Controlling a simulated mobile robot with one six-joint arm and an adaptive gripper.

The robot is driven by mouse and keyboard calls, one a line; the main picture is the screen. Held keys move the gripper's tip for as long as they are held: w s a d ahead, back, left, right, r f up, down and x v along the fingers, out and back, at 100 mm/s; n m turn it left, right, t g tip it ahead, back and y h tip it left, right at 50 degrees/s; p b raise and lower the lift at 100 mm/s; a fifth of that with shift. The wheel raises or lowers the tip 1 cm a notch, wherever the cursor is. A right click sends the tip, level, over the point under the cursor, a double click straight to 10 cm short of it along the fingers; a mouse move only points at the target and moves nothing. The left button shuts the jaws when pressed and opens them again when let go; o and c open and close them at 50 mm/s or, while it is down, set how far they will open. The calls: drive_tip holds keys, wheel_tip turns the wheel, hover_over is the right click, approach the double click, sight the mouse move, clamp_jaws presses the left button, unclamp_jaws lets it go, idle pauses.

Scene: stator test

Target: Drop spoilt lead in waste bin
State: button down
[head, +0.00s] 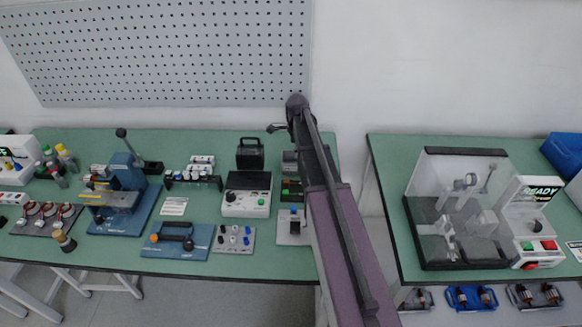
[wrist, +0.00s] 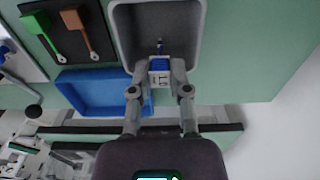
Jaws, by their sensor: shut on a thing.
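In the wrist view my gripper (wrist: 160,80) is shut on a small blue-and-white piece (wrist: 159,66), which I take to be the spoilt lead. A thin dark end sticks out from it, away from my gripper. The held piece shows over the open mouth of a grey, square-sided bin (wrist: 120,30), which I take to be the waste bin. I cannot tell how high it is above the bin's floor. The bin looks empty where I can see. In the head view my arm crosses the middle, and I cannot clearly make out the gripper or the bin.
A blue tray (wrist: 85,92) lies beside the grey bin. A dark board (wrist: 70,42) with a green and a brown tool lies beyond the tray. In the head view, a clear-covered test rig (head: 465,205) stands on the right bench, and a blue lever press (head: 125,185) on the left bench.

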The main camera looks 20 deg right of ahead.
idle(0.3)
drive_tip(key=c, duration=0.5)
unclamp_jaws()
